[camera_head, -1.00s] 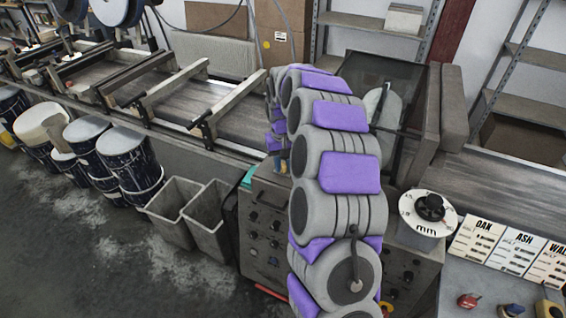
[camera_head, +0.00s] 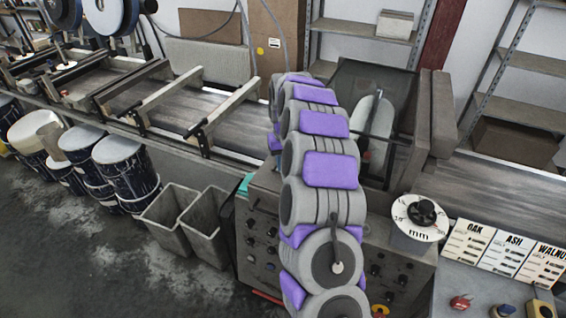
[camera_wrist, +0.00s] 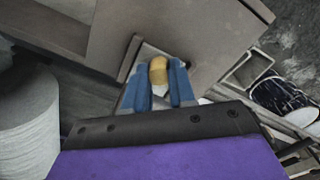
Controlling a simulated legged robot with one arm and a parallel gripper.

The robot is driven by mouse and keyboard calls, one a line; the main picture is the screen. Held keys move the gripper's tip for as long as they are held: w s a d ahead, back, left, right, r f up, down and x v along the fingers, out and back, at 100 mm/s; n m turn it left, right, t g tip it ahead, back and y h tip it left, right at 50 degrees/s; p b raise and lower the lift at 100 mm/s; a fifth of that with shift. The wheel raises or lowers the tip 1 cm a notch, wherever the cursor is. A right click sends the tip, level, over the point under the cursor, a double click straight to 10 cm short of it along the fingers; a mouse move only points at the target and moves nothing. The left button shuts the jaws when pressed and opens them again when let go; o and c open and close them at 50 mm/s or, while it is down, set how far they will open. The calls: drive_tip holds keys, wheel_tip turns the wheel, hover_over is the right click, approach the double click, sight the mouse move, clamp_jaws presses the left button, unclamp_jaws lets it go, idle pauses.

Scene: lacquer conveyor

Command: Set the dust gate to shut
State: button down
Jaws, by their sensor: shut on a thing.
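In the wrist view my gripper (camera_wrist: 157,76) has two blue fingers, one on each side of a rounded tan knob (camera_wrist: 158,69). The fingers are shut on the knob. A pale flat plate lies just behind it, beside a large grey panel (camera_wrist: 180,35). I cannot tell from the frames whether this knob belongs to the dust gate, nor how the gate is set. In the head view my purple and grey arm reaches up and away over the control cabinet, and its links hide my gripper.
A grey control cabinet (camera_head: 262,235) stands under my arm. A dial marked mm (camera_head: 417,219) and OAK, ASH and WALNUT cards (camera_head: 506,249) are at the right. A conveyor (camera_head: 172,115) runs left, with two empty bins (camera_head: 205,226) and several drums (camera_head: 125,170) before it.

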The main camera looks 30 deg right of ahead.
drive_tip(key=c, duration=0.9)
unclamp_jaws()
drive_tip(key=shift+w+d, duration=0.1)
drive_tip(key=shift+d, duration=0.15)
drive_tip(key=shift+c, duration=0.2)
drive_tip(key=shift+a, duration=0.15)
wheel_tip(320, 180, up, 17)
drive_tip(key=p, duration=0.2)
drive_tip(key=shift+r+p, duration=0.2)
drive_tip(key=shift+p, duration=0.15)
drive_tip(key=shift+w, duration=0.1)
